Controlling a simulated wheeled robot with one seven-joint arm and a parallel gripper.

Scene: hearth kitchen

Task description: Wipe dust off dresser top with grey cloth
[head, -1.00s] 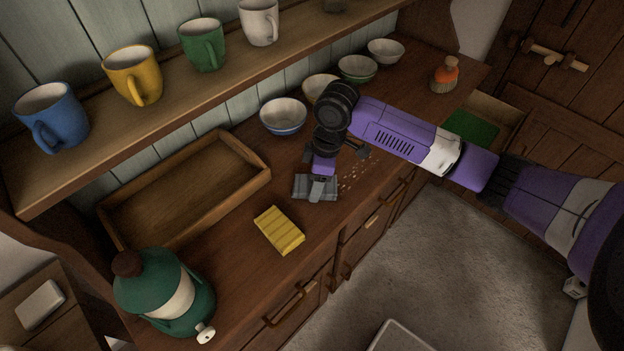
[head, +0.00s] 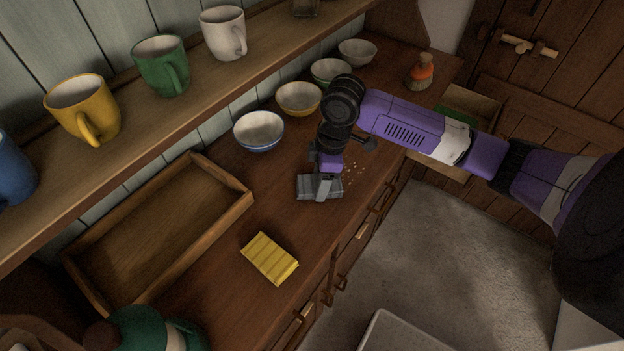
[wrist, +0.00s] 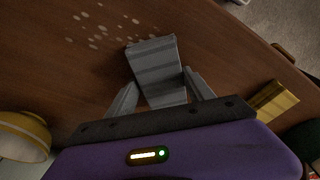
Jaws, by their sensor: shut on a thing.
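My gripper (head: 324,181) is shut on the grey cloth (head: 308,187), which is a folded block low at the dresser top (head: 222,240). In the wrist view the cloth (wrist: 153,58) sits between the two fingers. Pale dust specks (head: 352,172) lie on the wood just beyond the cloth, and they also show in the wrist view (wrist: 100,30) at upper left. I cannot tell whether the cloth presses on the wood.
A yellow folded cloth or sponge (head: 270,259) lies in front of an empty wooden tray (head: 243,204). Bowls (head: 259,146) line the back. An orange brush (head: 421,75) stands at the far end. A green jug (head: 140,330) is near. Mugs (head: 160,66) stand on the shelf above.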

